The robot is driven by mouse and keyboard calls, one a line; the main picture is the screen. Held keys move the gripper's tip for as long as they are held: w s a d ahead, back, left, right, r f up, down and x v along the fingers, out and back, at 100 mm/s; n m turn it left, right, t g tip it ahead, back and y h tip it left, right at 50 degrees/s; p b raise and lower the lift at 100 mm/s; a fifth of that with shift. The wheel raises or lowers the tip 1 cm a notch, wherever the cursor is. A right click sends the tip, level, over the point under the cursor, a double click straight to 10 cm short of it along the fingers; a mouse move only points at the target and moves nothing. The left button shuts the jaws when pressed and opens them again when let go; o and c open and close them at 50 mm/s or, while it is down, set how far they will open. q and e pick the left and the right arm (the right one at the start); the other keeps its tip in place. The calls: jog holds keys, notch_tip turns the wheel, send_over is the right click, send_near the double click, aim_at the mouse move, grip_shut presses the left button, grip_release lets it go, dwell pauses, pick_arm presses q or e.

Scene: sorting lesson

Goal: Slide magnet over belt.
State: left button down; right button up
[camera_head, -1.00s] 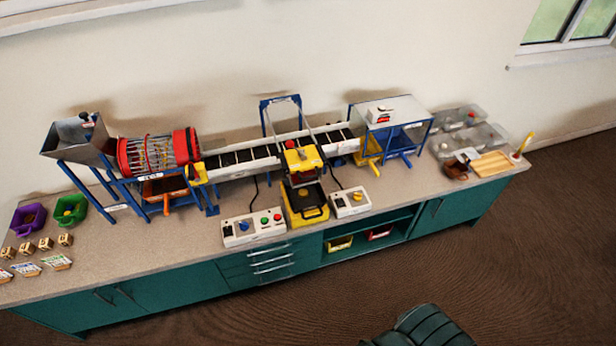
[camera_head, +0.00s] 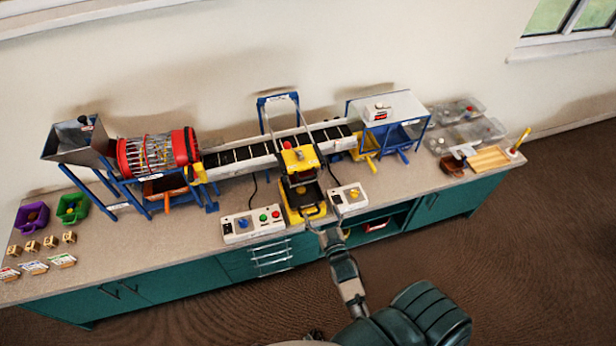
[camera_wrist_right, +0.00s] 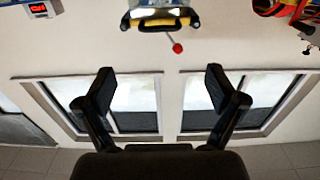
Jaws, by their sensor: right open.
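The magnet appears to be the yellow block with a red knob (camera_head: 300,158), at the front end of pale rails beside the belt. The rails run back over the black-and-white conveyor belt (camera_head: 236,158) to a blue frame (camera_head: 277,99). A yellow stand with a dark tray (camera_head: 294,212) is below the block. My right gripper (camera_head: 322,232) is just in front of this stand, lower than the block. In the right wrist view the right gripper (camera_wrist_right: 160,82) is open and empty, facing a yellow-and-black part (camera_wrist_right: 162,21) and a red ball (camera_wrist_right: 177,47). My left gripper is not seen.
Control boxes (camera_head: 252,225) and (camera_head: 348,198) flank the stand. A red drum (camera_head: 157,152) and hopper (camera_head: 79,139) stand left. A white-topped blue frame (camera_head: 389,107) stands right, with clear bins (camera_head: 463,133) beyond.

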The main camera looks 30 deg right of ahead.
aim_at(307, 178)
jog(key=p+x, duration=0.1)
jog(key=x, duration=1.4)
jog(key=shift+w+d+f, duration=0.1)
jog(key=shift+w, duration=0.05)
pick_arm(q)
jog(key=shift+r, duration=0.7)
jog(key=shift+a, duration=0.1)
pick_arm(e)
jog(key=shift+a, duration=0.25)
